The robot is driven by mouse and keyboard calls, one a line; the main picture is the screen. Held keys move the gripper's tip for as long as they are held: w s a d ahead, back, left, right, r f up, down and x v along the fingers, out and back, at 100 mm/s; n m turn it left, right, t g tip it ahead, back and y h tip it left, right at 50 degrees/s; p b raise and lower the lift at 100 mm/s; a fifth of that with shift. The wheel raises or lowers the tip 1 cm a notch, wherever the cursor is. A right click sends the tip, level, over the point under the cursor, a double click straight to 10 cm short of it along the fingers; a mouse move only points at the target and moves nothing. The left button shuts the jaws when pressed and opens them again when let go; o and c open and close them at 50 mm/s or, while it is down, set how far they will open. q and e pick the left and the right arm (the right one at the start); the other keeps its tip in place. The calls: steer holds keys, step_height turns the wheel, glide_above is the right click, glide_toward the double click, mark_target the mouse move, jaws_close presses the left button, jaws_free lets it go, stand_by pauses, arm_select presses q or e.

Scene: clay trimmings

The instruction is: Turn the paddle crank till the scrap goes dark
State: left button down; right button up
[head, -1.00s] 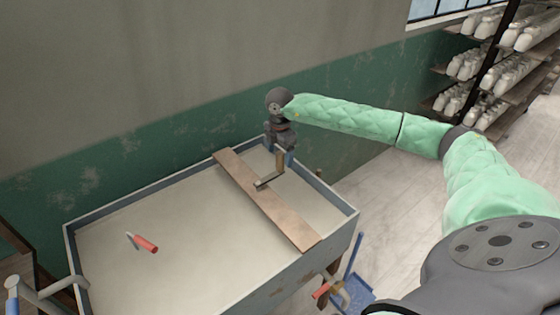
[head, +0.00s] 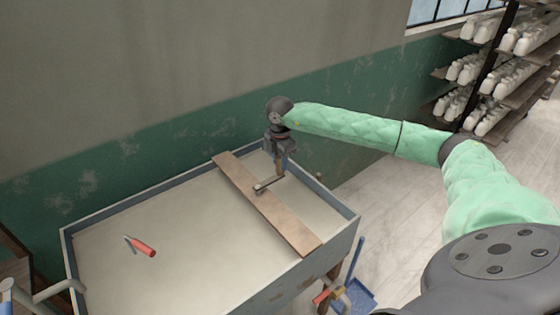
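The crank (head: 265,186) is a short metal arm low over a wooden plank that lies across a wide trough (head: 345,238). An upright tan grip (head: 279,172) rises from its right end. Pale, flat, greyish matter (head: 190,225) fills the trough; no paddle shows. My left gripper is out of view.
The plank (head: 298,234) spans the trough. A red-handled tool (head: 143,248) lies on the pale surface at left. A blue dustpan (head: 358,294) stands on the floor at right. Shelves of white ware (head: 500,80) are at upper right. A green-and-grey wall is behind.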

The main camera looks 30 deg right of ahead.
steer(key=shift+c, duration=0.8)
steer(key=shift+w+a+b, duration=0.25)
steer(key=shift+w+b, duration=0.05)
steer(key=shift+w, duration=0.45)
steer(key=shift+w+a+b, duration=0.2)
steer(key=shift+w+b, duration=0.1)
steer(key=shift+w, duration=0.4)
steer(key=shift+w+a, duration=0.15)
steer(key=shift+w, duration=0.25)
steer(key=shift+w+a+b, duration=0.5)
steer(key=shift+w+a, duration=0.8)
steer(key=shift+w, duration=0.25)
steer(key=a, duration=0.1)
steer(key=w+a, duration=0.1)
steer(key=a, duration=0.1)
steer(key=shift+w+a, duration=0.25)
steer(key=shift+w, duration=0.05)
